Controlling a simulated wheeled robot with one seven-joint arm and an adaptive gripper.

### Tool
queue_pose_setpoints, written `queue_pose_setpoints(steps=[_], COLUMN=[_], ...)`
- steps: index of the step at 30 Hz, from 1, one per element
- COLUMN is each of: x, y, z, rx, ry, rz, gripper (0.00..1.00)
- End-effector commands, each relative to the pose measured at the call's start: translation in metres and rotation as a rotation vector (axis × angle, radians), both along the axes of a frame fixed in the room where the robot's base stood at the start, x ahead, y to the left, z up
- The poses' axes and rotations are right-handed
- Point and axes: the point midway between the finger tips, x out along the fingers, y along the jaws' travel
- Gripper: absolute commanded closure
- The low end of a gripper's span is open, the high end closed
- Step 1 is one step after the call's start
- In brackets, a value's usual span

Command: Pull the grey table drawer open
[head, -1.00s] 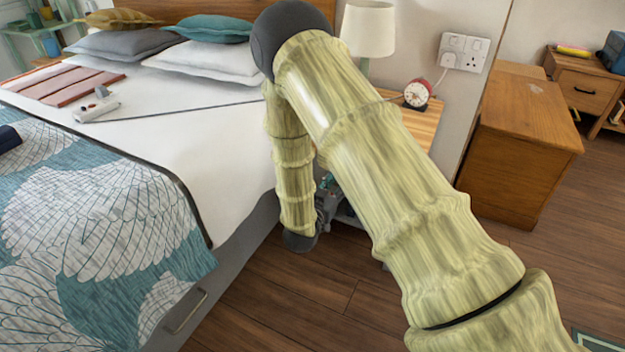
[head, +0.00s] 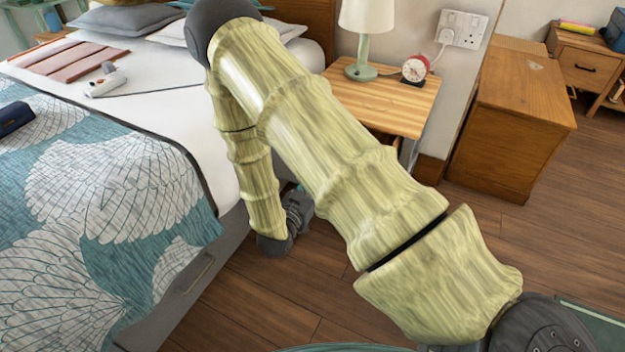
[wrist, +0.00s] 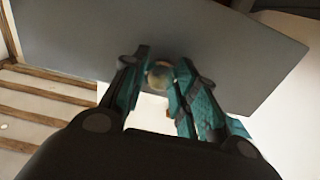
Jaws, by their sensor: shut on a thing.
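The grey drawer front (wrist: 85,40) fills the upper part of the wrist view as a flat, tilted panel. A small round knob (wrist: 160,76) sits on it near its lower edge. My gripper (wrist: 164,64) has its teal-and-black fingers on either side of the knob, shut on it. In the head view my gripper (head: 297,212) is low between the bed and the bedside table (head: 400,98), partly hidden behind my arm. The drawer front and knob are hidden there, and I cannot tell how far the drawer stands out.
The bed (head: 165,110) is close on the left, with a handle (head: 195,272) on its grey side. A lamp (head: 364,35) and red alarm clock (head: 415,68) stand on the table top. A wooden cabinet (head: 515,120) is to the right. Wooden floor (head: 290,300) is clear in front.

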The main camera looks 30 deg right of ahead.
Motion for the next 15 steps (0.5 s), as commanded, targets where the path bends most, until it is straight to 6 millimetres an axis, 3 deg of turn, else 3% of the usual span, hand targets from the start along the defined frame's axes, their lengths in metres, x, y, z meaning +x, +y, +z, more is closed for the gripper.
queue_pose_setpoints(steps=[5, 6, 9, 15], x=[-0.0012, -0.0012, -0.0010, -0.0002], y=[-0.0014, -0.0014, -0.0011, -0.0004], z=[-0.0003, -0.0003, -0.0003, -0.0003], rx=[0.000, 0.000, 0.000, 0.000], ry=[0.001, 0.001, 0.001, 0.001], rz=[-0.003, -0.003, -0.002, 0.000], gripper=[1.00, 0.68, 0.50, 0.50])
